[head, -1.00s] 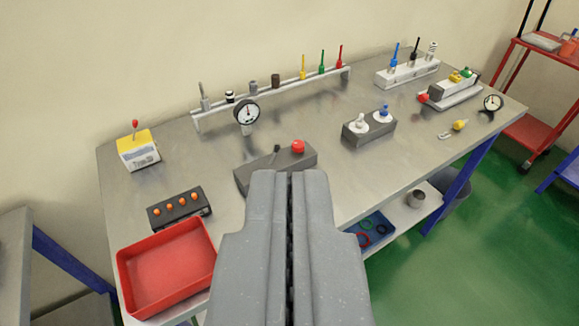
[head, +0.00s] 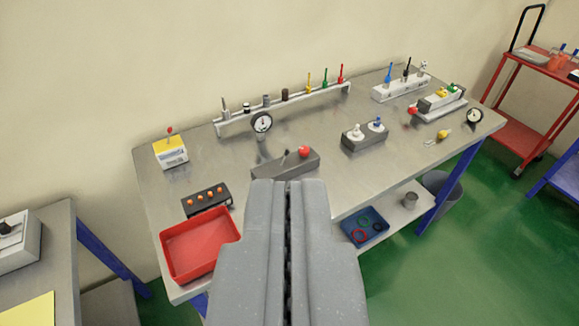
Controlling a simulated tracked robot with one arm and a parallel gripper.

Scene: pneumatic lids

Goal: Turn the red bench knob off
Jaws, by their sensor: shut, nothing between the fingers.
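A round red knob (head: 304,152) sits on a long dark grey block (head: 270,165) near the front middle of the steel bench (head: 220,155). A short black lever stands on the same block, just left of the knob. My gripper (head: 288,183) is shut and empty, and it appears in front of the block in the picture. It hides part of the bench's front edge. The knob itself is in clear view, apart from the gripper. I cannot tell from here which position the knob is set to.
A red tray (head: 197,246) and a box with orange buttons (head: 207,201) lie at the bench's front left. A gauge (head: 261,122) stands behind the block. A double-knob block (head: 364,138) is to the right. Green floor (head: 430,270) is clear at right.

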